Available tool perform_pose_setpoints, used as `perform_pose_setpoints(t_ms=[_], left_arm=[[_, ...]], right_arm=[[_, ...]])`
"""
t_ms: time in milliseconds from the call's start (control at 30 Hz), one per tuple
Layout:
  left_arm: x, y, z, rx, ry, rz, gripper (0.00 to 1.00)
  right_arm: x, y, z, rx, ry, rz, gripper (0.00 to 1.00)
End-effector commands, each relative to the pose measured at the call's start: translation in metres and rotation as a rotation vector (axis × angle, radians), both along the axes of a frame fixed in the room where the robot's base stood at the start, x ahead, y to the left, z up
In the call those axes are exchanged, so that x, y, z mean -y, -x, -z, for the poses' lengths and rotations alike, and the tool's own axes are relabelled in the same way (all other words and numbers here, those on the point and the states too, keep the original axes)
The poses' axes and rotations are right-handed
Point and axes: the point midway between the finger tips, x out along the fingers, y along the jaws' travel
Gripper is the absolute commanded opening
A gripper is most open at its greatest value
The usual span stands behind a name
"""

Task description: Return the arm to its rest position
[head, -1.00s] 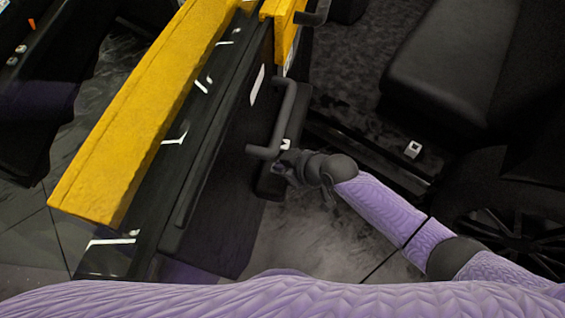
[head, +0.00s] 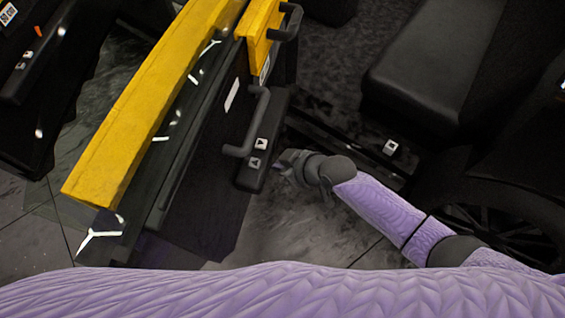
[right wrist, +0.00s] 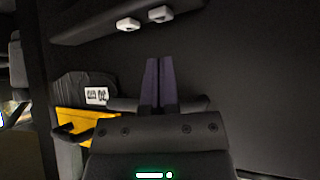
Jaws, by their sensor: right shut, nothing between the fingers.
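My right gripper (head: 281,164) is at the end of the lilac-sleeved right arm, just right of a black door armrest (head: 248,178) in the head view. In the right wrist view its two dark fingers (right wrist: 160,82) are together with nothing between them. The armrest carries two small pale switches (head: 258,152). Similar switches (right wrist: 143,20) show above the fingertips in the right wrist view. I cannot tell the exact gap between fingers and armrest. My left gripper is not in view.
The open door has a yellow top (head: 150,105) and a black handle (head: 260,118). A black seat (head: 430,80) stands at the upper right and a dark spoked wheel (head: 490,225) at the right. Bare grey floor (head: 300,225) lies below the gripper.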

Motion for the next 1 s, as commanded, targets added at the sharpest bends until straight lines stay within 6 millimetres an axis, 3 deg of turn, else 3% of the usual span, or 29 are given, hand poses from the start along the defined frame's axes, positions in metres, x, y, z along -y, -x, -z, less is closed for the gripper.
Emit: perform_pose_setpoints(t_ms=[433,500,567,667,700,767,800,900,1000], left_arm=[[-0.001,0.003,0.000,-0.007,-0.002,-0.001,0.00],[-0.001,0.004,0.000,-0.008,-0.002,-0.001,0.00],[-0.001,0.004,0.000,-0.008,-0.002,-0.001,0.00],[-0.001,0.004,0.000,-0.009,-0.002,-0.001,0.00],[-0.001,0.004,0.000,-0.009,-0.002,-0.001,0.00],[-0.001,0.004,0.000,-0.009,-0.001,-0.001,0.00],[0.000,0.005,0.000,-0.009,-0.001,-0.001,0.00],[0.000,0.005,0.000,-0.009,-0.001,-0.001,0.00],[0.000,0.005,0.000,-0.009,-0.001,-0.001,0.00]], right_arm=[[0.001,0.000,0.001,-0.001,0.000,0.005,0.00],[0.011,0.003,0.016,-0.024,0.015,0.055,0.00],[0.033,0.013,0.045,-0.072,0.048,0.153,0.00],[0.086,0.063,0.113,-0.202,0.144,0.359,0.00],[0.107,0.093,0.137,-0.260,0.188,0.429,0.00],[0.132,0.143,0.167,-0.346,0.251,0.513,0.00],[0.145,0.177,0.182,-0.400,0.290,0.556,0.00],[0.167,0.256,0.203,-0.520,0.368,0.627,0.00],[0.178,0.309,0.210,-0.600,0.416,0.662,0.00]])
